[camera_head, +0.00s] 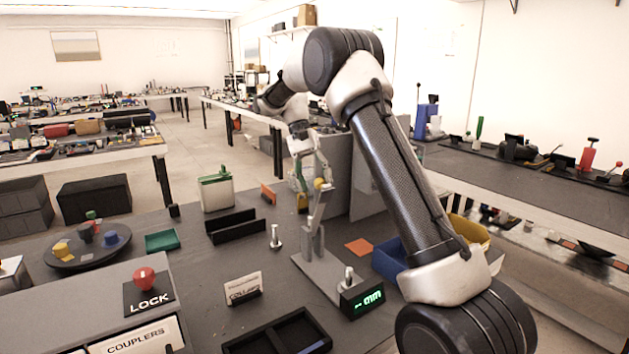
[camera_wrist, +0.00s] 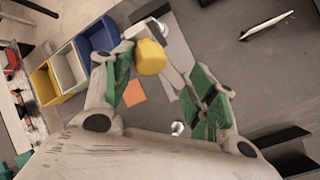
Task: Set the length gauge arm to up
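The length gauge stands on a grey base plate (camera_head: 318,278) on the dark bench. My gripper (camera_head: 312,180) is at the knob's height. In the wrist view my gripper (camera_wrist: 163,93) is open, its green pads wide apart. The yellow knob (camera_wrist: 151,57) lies near the left pad; I cannot tell whether they touch.
An orange square (camera_head: 359,247) lies flat right of the gauge, with a blue bin (camera_head: 388,262) beyond it. A small metal peg (camera_head: 275,238), a black slotted holder (camera_head: 235,228) and a white-green box (camera_head: 216,190) stand left. A grey panel (camera_head: 338,165) rises behind my gripper.

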